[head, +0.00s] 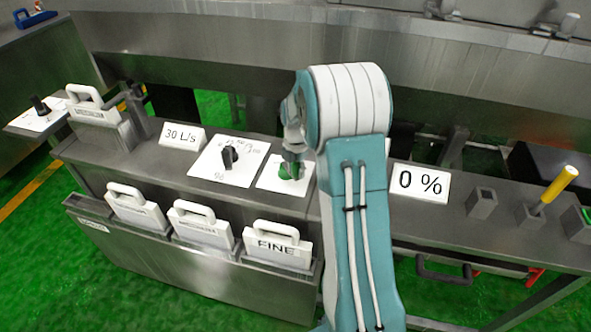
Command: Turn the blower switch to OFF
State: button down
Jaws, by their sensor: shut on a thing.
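A green knob (289,172) sits on a white plate (270,182) on the metal console, left of my teal arm. My gripper (292,165) reaches down onto this knob and is shut on it. The gripper hides part of the knob, and my arm covers the area just right of the plate. A black knob (229,155) stands on another white plate (233,170) to the left, with small markings around it. Any lettering by the green knob is too small or hidden to read, so I cannot tell which one is the blower switch.
A "30 L/s" sign (182,136) stands left and a "0 %" sign (420,183) right. White handled plates, one marked "FINE" (276,246), hang in front. A yellow-handled lever (558,184) stands far right. Green floor (30,270) is open at left.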

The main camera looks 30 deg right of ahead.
jog(key=shift+c, duration=2)
grip_release()
jog(key=shift+f, duration=0.1)
jog(key=shift+d, duration=0.1)
notch_tip(320, 180, up, 11)
jog(key=shift+w+f, duration=0.1)
jog(key=shift+w, duration=0.05)
jog(key=shift+r, duration=0.6)
